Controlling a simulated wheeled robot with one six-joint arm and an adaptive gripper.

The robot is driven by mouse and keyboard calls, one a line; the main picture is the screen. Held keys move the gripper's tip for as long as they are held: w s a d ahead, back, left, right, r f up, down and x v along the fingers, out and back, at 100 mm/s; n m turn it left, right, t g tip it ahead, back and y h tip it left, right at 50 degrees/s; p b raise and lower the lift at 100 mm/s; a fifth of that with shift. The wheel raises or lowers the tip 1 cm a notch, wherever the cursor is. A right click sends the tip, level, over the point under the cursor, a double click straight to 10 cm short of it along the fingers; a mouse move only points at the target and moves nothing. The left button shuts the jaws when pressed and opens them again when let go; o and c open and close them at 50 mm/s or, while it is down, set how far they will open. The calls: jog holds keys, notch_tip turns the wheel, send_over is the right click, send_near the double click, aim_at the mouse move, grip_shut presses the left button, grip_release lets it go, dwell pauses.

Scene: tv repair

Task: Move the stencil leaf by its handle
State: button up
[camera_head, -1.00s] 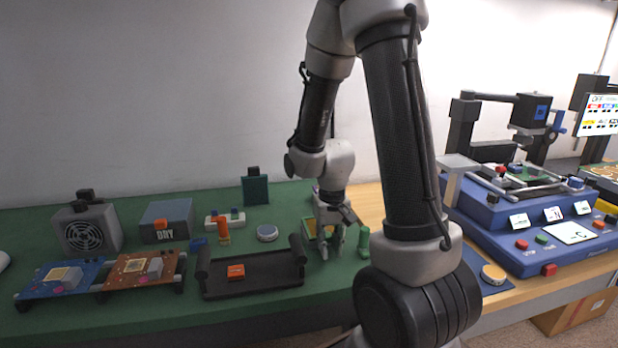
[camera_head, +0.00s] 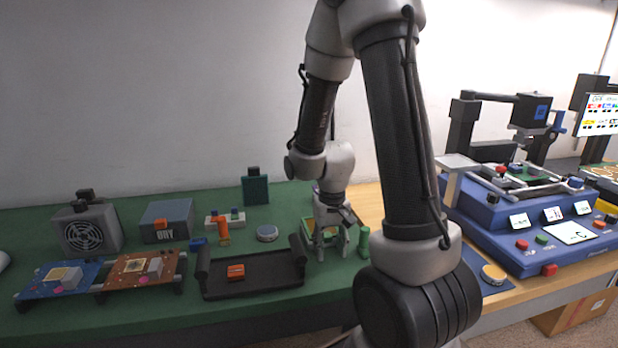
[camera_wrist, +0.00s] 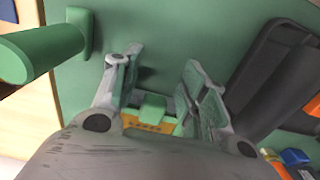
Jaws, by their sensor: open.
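In the head view my gripper (camera_head: 331,243) points down over a small yellow and green part (camera_head: 325,234) on the green bench, which I take for the stencil leaf. The fingers hide much of it. In the wrist view my gripper (camera_wrist: 160,80) is open, with one finger on each side of a small green block (camera_wrist: 153,107), apparently the handle. This block sits at a yellow-orange strip (camera_wrist: 150,125). There is a gap between the block and the right finger. I cannot tell whether the left finger touches it.
A green post (camera_head: 363,243) stands close to the right of my gripper; it is large in the wrist view (camera_wrist: 45,50). A black tray (camera_head: 252,281) with an orange block lies to the left. Circuit boards (camera_head: 140,268) lie farther left. A blue machine (camera_head: 540,235) stands at right.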

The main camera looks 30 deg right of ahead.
notch_tip(320, 180, up, 8)
dwell(0.8)
jog(key=shift+r, duration=2.4)
jog(key=shift+s, duration=0.1)
jog(key=s+a+r+n+t, duration=0.2)
jog(key=s+r+n+t, duration=0.1)
jog(key=s+r, duration=0.8)
jog(key=shift+s+t, duration=0.7)
jog(key=shift+s, duration=0.05)
